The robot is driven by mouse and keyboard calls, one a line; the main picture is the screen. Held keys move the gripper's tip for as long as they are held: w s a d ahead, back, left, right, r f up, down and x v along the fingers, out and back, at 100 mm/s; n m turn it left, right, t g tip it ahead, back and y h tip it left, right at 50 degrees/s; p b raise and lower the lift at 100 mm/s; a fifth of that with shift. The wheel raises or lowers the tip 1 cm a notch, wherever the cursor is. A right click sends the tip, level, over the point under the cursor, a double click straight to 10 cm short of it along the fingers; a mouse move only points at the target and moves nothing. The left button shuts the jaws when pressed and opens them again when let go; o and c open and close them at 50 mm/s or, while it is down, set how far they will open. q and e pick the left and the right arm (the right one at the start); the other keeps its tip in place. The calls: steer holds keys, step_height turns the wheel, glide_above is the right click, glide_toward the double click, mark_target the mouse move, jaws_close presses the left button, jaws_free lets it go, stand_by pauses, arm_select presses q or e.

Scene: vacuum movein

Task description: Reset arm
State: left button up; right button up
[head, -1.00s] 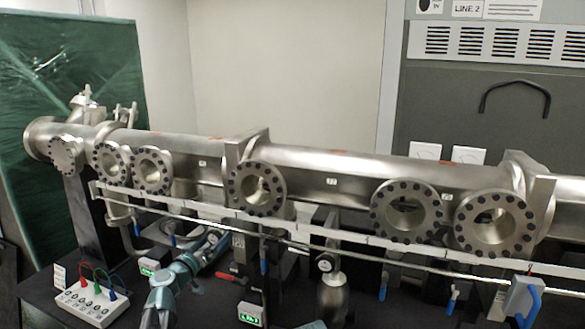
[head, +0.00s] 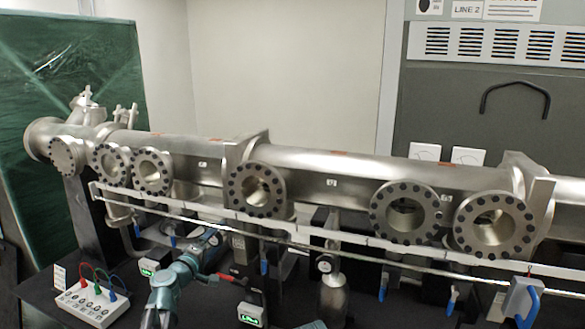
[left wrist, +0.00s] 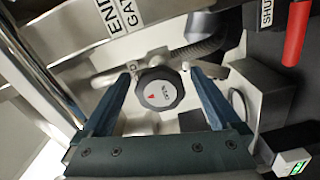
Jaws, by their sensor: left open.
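My left arm comes in from the bottom left in the head view, and my left gripper (head: 207,243) reaches in below the steel pipe manifold (head: 335,175). In the left wrist view the left gripper (left wrist: 160,76) is open. Its two blue fingers stand apart on either side of a round black knob (left wrist: 160,90) with a pale face and a red mark. I cannot tell whether the fingers touch the knob. My right gripper does not show.
A red lever (head: 229,278) and a small green display box (head: 250,314) are close to the left arm. A switch box (head: 93,302) with coloured leads stands at lower left. A pale rail (head: 310,229) runs along the front of the manifold. Blue-handled valves hang below it.

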arm_select(q)
steer(key=shift+n, duration=0.7)
